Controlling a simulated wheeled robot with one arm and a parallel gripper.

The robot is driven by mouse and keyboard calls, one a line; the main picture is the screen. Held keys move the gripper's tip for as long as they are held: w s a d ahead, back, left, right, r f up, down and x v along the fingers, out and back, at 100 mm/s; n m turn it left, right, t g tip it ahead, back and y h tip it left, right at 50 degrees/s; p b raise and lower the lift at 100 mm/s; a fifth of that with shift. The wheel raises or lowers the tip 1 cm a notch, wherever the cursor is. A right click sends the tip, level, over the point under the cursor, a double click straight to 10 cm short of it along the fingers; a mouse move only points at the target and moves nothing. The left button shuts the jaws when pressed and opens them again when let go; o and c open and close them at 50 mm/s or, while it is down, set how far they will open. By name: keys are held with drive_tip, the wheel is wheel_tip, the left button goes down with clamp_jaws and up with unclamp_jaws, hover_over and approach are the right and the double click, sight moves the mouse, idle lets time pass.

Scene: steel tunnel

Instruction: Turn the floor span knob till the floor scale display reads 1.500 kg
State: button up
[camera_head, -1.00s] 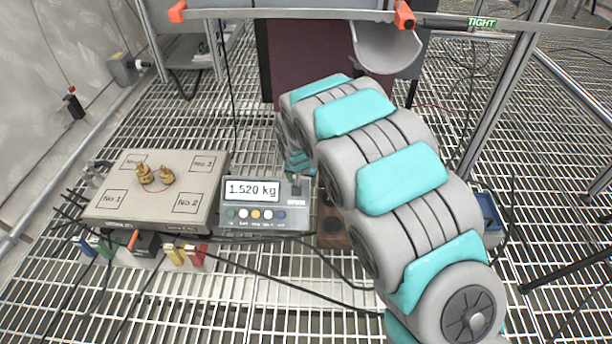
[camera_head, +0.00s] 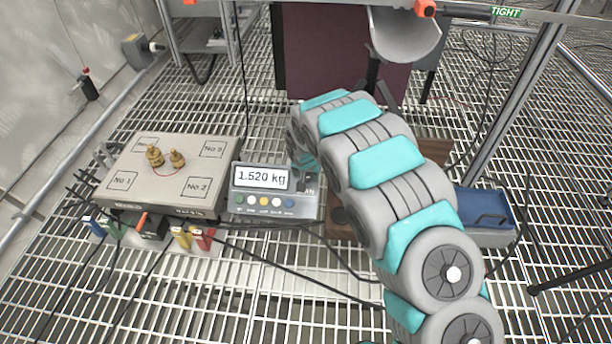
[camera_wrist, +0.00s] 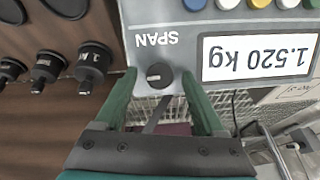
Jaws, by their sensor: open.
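The floor scale display (camera_head: 262,177) reads 1.520 kg on a grey indicator box (camera_head: 275,205); the reading also shows upside down in the wrist view (camera_wrist: 258,57). The span knob (camera_wrist: 159,76) is a small round black knob beside the word SPAN. My gripper (camera_wrist: 158,82) is open, with one green fingertip on each side of the knob; I cannot tell whether either touches it. In the head view my arm hides the gripper. The scale platform (camera_head: 160,190), with numbered squares, bears two brass weights (camera_head: 165,157) near its middle.
Coloured clips (camera_head: 192,240) and dark cables lie in front of the platform on the grating floor (camera_head: 270,300).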

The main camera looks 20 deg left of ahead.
drive_tip(key=shift+c, duration=0.4)
clamp_jaws()
